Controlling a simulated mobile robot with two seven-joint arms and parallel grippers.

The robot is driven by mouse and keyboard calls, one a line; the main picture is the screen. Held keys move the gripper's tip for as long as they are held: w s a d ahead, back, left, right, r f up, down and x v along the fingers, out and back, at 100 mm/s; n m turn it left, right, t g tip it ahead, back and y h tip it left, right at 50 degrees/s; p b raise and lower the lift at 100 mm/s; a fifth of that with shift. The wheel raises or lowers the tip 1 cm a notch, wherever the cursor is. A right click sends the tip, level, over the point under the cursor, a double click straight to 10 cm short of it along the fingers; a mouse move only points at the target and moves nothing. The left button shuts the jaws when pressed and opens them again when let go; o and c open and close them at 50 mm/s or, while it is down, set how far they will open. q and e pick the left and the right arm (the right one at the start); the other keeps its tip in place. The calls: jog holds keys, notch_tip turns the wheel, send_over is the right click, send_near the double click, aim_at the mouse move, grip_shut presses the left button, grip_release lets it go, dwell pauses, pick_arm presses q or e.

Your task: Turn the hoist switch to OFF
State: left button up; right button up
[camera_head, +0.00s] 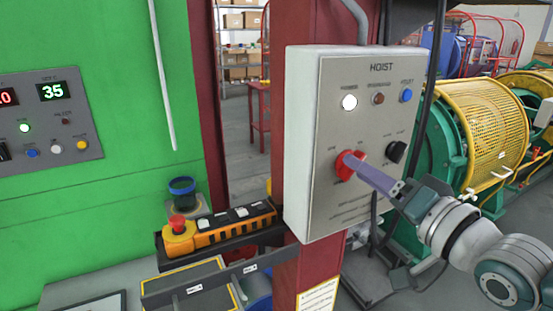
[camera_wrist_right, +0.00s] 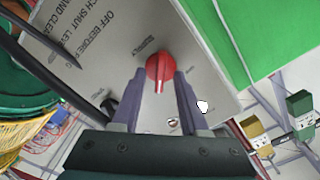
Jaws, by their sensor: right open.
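The grey hoist box (camera_head: 340,215), labelled HOIST, is fixed to a dark red post. Its red rotary switch (camera_head: 343,166) sits at the lower left of the panel, and it also shows in the right wrist view (camera_wrist_right: 160,68). The switch's white mark points down in the wrist view; its setting label is too small to read. My right gripper (camera_head: 361,165) is open, with its purple fingers on either side of the red switch; I cannot tell whether they touch it. My left gripper is not in view.
A black knob (camera_head: 396,152) is right of the red switch. Above are a lit white lamp (camera_head: 349,102), a dark brown lamp (camera_head: 378,99) and a blue button (camera_head: 406,95). An orange pendant (camera_head: 237,228) with a red button lies on a shelf at lower left.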

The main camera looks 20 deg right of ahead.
jog(key=shift+w, duration=0.3)
grip_shut()
dwell(0.5)
